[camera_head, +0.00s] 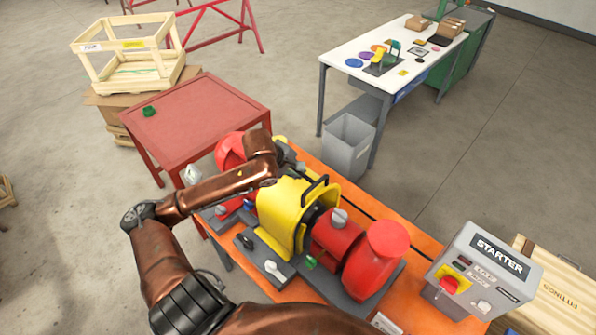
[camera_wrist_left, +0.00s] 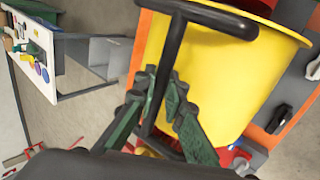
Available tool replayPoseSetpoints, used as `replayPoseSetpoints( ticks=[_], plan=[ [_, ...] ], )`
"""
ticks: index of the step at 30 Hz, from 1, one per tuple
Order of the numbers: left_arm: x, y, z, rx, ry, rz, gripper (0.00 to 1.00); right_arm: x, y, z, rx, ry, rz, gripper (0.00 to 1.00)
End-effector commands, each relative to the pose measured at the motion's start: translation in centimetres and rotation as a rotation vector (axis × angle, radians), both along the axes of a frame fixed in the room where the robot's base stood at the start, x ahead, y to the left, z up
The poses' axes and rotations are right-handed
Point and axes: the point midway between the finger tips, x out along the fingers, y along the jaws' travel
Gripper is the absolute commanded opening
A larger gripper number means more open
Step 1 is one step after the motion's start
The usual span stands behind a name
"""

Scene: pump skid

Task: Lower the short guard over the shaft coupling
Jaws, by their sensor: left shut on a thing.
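The yellow short guard (camera_head: 283,213) is an arched cover with a black handle, between the red machine parts on the orange skid. In the left wrist view the guard (camera_wrist_left: 205,75) fills much of the picture. My left gripper (camera_head: 285,158) is at the handle; its green fingers (camera_wrist_left: 163,105) are shut on the black handle bar (camera_wrist_left: 172,60). The shaft coupling is mostly hidden by the guard; dark round parts show at the guard's right end. I cannot tell whether the guard touches its base. My right gripper is not in view.
A red pump body (camera_head: 338,238) stands right of the guard, a red rounded part (camera_head: 230,150) left of it. The grey starter box (camera_head: 480,275) is at the right. A red table (camera_head: 200,125), grey bin (camera_head: 348,145) and white bench (camera_head: 385,50) stand behind.

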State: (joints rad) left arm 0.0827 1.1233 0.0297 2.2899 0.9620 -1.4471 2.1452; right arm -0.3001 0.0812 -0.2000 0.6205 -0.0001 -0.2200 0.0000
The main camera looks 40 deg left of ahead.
Motion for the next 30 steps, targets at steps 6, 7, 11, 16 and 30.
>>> replayPoseSetpoints(
  ticks=[6,7,11,16,30],
  plan=[
    [0.14,-0.06,0.09,0.001,-0.007,0.000,0.00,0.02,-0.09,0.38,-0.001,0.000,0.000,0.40],
    [0.14,-0.07,0.04,0.001,-0.007,0.000,0.00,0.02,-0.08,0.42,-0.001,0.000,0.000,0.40],
    [0.14,-0.14,-0.17,0.001,-0.007,0.000,0.00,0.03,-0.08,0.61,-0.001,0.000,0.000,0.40],
    [0.14,-0.20,-0.40,0.001,-0.008,-0.001,0.00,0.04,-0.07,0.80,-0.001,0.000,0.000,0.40],
    [0.10,-0.20,-0.58,0.001,-0.005,0.000,0.23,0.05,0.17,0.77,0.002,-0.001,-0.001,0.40]
  ],
)
